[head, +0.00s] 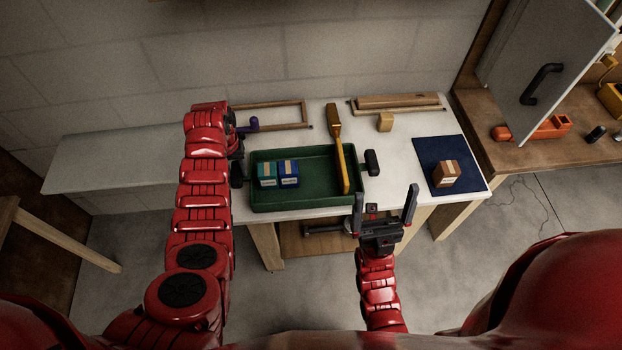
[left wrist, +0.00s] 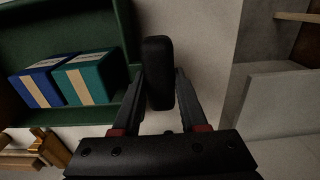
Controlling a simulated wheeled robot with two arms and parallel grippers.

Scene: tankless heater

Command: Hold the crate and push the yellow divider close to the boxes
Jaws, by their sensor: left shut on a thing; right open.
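The green crate (head: 315,198) sits on the white table, with a black handle (head: 237,174) on its left side and another (head: 372,162) on its right. A teal box (head: 267,174) and a blue box (head: 288,174) stand side by side in its left half. The yellow divider (head: 342,165) stands across the crate's right part, with a clear gap to the boxes. My left gripper (left wrist: 160,90) is shut on the crate's left handle (left wrist: 157,65); in the head view its fingers are mostly hidden. My right gripper (head: 385,197) is open and empty, in front of the crate's right front corner.
A brown box (head: 447,174) stands on a dark blue mat (head: 436,150) at the right. A small wooden block (head: 385,122), wooden frames (head: 272,105) and a purple object (head: 251,125) lie at the back. The crate floor between the boxes and divider is clear.

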